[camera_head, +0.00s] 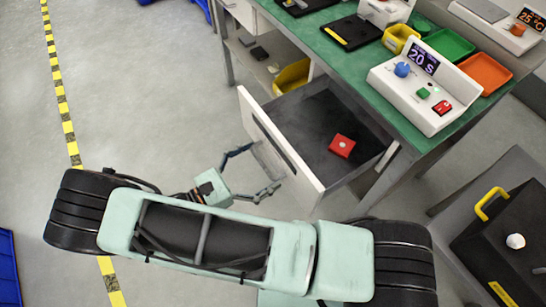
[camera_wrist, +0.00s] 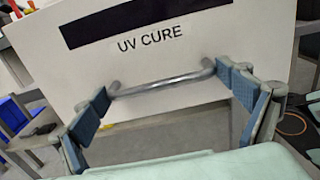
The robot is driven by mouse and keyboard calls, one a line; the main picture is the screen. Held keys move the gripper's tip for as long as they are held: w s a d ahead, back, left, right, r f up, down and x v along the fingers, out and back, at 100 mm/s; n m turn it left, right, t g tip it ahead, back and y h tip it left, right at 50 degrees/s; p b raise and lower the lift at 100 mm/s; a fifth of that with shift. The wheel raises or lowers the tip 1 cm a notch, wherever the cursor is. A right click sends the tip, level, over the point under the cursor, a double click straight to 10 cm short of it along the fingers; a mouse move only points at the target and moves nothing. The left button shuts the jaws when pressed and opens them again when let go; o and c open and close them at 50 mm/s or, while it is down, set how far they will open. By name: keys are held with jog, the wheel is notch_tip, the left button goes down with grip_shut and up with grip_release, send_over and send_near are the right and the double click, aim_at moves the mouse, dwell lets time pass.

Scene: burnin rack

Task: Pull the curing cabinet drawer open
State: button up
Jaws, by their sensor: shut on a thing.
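The curing cabinet drawer (camera_head: 303,190) stands pulled out from under the green-topped bench in the head view, its dark inside visible from above. Its white front, lettered "UV CURE" (camera_wrist: 150,39), fills much of the wrist view. A grey bar handle (camera_wrist: 165,83) runs across that front below the lettering. My gripper (camera_wrist: 162,95) has its blue-padded fingers at the two ends of the handle and is shut on it. In the head view my gripper (camera_head: 252,171) is at the outer face of the drawer front. A red block (camera_head: 342,145) with a pale spot lies inside the drawer.
A white control box (camera_head: 410,90) showing "20 s" stands on the bench (camera_head: 340,60), with green and orange trays behind it. A yellow bin (camera_head: 292,76) sits on the lower shelf. A black case (camera_head: 505,245) with a yellow handle is at right. Floor left of the drawer is clear.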

jog(key=shift+s+a+f, duration=0.1)
jog(key=shift+s, duration=0.15)
jog(key=o, duration=1.4)
jog(key=shift+a, duration=0.1)
jog(key=v, duration=1.1)
jog(key=shift+s+a, duration=0.25)
jog(key=shift+a, duration=0.05)
